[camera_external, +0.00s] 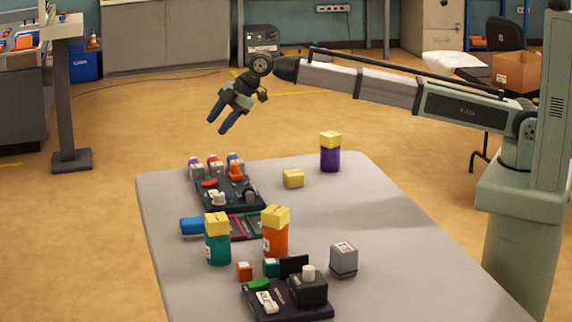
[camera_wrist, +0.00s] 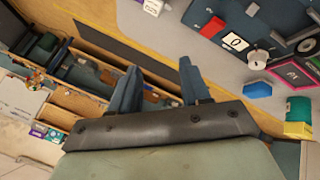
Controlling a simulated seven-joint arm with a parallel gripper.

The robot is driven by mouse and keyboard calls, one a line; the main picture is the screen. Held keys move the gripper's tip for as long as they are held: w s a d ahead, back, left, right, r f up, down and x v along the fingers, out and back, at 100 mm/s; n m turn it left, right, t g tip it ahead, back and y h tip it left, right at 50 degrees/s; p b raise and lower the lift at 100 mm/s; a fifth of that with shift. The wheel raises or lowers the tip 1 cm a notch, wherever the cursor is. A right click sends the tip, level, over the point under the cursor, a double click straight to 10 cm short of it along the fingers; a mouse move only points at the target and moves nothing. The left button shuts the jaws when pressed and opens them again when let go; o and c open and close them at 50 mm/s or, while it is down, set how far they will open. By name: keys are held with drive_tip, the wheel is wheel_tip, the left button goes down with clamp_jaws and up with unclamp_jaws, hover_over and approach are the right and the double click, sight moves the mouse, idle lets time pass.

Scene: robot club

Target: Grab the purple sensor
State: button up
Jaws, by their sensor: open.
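A small purple-topped block with a pale base (camera_external: 195,166), which looks like the purple sensor, stands at the far left end of the dark tray (camera_external: 233,205) on the table. Beside it to the right stand a red-topped one (camera_external: 213,163) and a blue-topped one (camera_external: 233,160). My gripper (camera_external: 218,125) is open and empty, held in the air above and beyond the table's far edge, fingers angled down left. In the wrist view, my open fingers (camera_wrist: 158,70) point over the floor and shelving. I cannot make out the purple sensor there.
A purple container with yellow lid (camera_external: 330,155) and a yellow block (camera_external: 293,178) stand right of the tray. Teal (camera_external: 217,246) and orange (camera_external: 276,236) containers, a grey cube (camera_external: 343,260) and another loaded tray (camera_external: 285,309) are nearer. The table's right side is clear.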

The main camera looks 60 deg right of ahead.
drive_tip(key=s+a+r+n+g, duration=0.1)
drive_tip(key=s+a+n, duration=0.1)
drive_tip(key=s+a, duration=0.3)
drive_tip(key=s+a+r+n+g, duration=0.1)
drive_tip(key=s+a, duration=0.3)
drive_tip(key=a, duration=0.4)
drive_tip(key=s+a+f+n+g+h, duration=0.1)
drive_tip(key=s+a+n, duration=0.2)
drive_tip(key=s+a, duration=0.6)
drive_tip(key=s+a+f+n+g+h, duration=0.2)
drive_tip(key=s+a, duration=0.3)
drive_tip(key=s, duration=0.8)
drive_tip(key=s+a+f+n+g+h, duration=0.1)
drive_tip(key=s+a+n, duration=0.2)
drive_tip(key=s+a, duration=0.7)
drive_tip(key=f, duration=0.4)
drive_tip(key=s+d+f, duration=0.1)
drive_tip(key=f, duration=0.4)
drive_tip(key=s+d+f, duration=0.1)
drive_tip(key=f, duration=0.4)
drive_tip(key=shift+d, duration=0.1)
drive_tip(key=c, duration=0.7)
drive_tip(key=shift+r, duration=0.2)
